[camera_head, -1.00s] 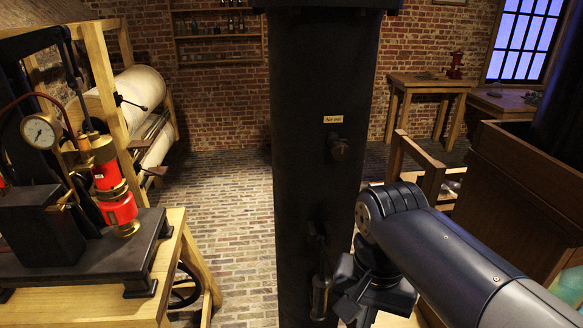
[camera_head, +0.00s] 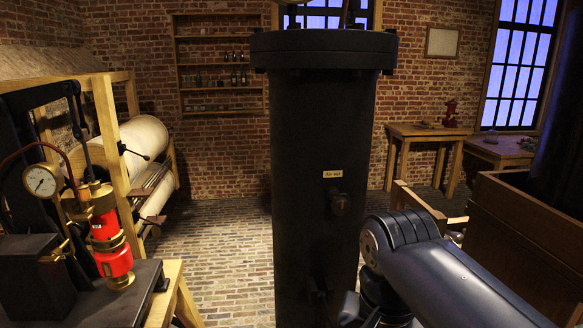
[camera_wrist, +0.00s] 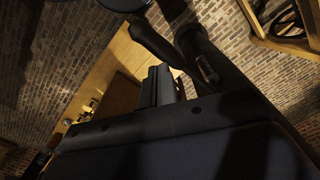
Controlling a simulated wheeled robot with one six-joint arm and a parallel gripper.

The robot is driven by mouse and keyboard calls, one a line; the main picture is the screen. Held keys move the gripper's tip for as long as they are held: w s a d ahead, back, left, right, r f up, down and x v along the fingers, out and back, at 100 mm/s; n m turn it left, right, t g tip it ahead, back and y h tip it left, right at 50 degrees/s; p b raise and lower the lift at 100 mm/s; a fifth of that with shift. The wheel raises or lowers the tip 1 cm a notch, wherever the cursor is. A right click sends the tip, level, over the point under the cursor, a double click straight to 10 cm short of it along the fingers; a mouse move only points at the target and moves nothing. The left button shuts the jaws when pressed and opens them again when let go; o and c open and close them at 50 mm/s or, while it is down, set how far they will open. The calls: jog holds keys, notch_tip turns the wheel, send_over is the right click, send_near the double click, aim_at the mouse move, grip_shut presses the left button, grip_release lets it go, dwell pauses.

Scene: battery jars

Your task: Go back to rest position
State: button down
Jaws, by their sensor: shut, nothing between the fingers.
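My arm comes in from the lower right of the head view, and its end is cut off by the bottom edge in front of the black column. In the wrist view my gripper (camera_wrist: 163,84) shows as dark fingers close together, shut with nothing between them. The fingers stand in front of a light wooden surface and the brick floor. No object is held.
A tall black column (camera_head: 318,130) stands close ahead of my arm. At left is a bench with a gauge (camera_head: 41,180) and a red cylinder (camera_head: 114,262). A wooden box (camera_head: 525,235) stands at right. Brick floor (camera_head: 215,240) is clear at centre left.

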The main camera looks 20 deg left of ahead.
jog(key=shift+f, duration=0.1)
jog(key=shift+f, duration=2.8)
jog(key=shift+d, duration=0.1)
